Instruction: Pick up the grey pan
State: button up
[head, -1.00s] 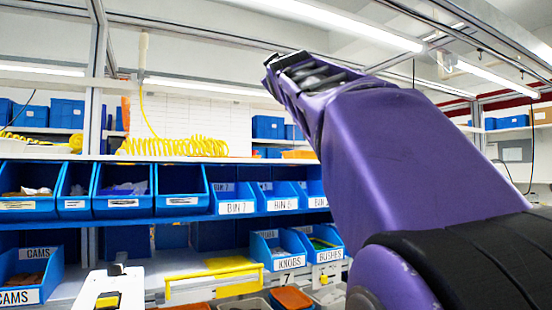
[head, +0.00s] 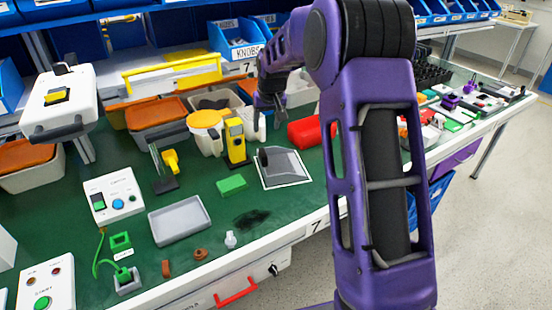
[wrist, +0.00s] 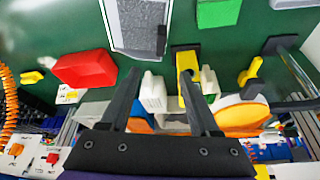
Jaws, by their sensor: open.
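The grey pan (head: 285,166), a dustpan-like shape with a dark handle piece, lies on the green bench top inside a white outline. In the wrist view the pan (wrist: 138,24) is at the top, cut off by the frame edge, with its dark part at its lower right. My gripper (head: 266,103) hangs beyond the pan in the head view, above the bench. In the wrist view my gripper (wrist: 160,74) is open, with nothing held between its fingers, and the pan lies ahead of the fingertips, apart from them.
A green block (head: 231,185) and a shallow grey tray (head: 180,220) lie nearer. Bare green bench shows in front of the pan.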

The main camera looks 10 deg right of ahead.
aim_at(263, 153)
jog(key=x, duration=1.1)
jog(key=shift+f, duration=0.35)
jog(key=shift+s+x, duration=0.2)
jog(key=shift+x, duration=2.5)
jog(key=shift+f, duration=0.1)
jog(key=shift+c, duration=0.3)
grip_shut()
